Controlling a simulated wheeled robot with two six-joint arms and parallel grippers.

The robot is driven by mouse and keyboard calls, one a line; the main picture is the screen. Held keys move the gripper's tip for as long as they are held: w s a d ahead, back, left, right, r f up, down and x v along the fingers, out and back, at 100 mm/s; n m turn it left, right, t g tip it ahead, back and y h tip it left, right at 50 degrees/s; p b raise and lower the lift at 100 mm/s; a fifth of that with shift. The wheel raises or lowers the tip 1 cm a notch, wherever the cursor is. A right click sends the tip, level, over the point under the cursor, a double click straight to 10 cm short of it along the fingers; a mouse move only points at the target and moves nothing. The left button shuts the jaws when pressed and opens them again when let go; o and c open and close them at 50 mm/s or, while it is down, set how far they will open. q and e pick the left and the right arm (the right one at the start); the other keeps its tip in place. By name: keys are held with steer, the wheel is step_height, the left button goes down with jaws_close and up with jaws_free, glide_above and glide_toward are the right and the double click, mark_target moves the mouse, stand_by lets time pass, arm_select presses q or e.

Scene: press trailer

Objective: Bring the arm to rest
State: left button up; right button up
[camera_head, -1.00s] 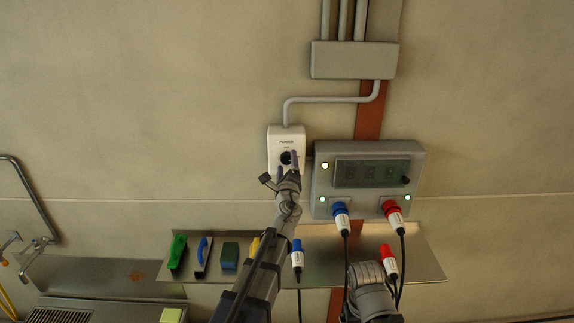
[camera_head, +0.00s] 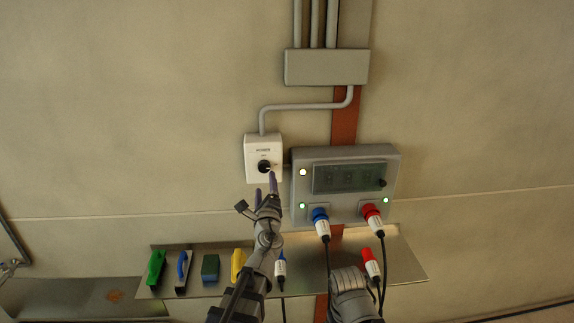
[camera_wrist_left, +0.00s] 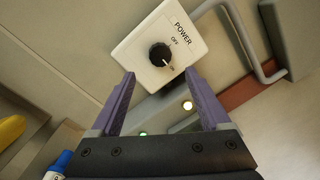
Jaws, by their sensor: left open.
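My left gripper (camera_head: 265,187) is open and empty in front of the wall, just below the white power switch box (camera_head: 263,158). In the left wrist view its two purple fingers (camera_wrist_left: 160,95) stand apart. The black knob (camera_wrist_left: 160,54) lies beyond the fingertips, and the fingers do not touch it. The knob's white mark points down and right, away from the "OFF" label. My right arm shows at the bottom right of the head view, and its gripper cannot be made out.
A grey panel (camera_head: 300,215) with lit lamps and a dark display is right of the switch. A blue plug (camera_head: 320,216) and red plug (camera_head: 372,213) sit in it. A metal shelf (camera_head: 410,270) below holds brushes, blocks and loose plugs. Conduit runs above.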

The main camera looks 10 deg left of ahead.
mark_target(264, 169)
arm_select(q)
steer(key=x, duration=0.7)
steer(key=shift+w+a+p, duration=0.1)
steer(key=shift+w+p, duration=0.25)
steer(key=shift+w, duration=0.05)
steer(key=shift+s, duration=0.15)
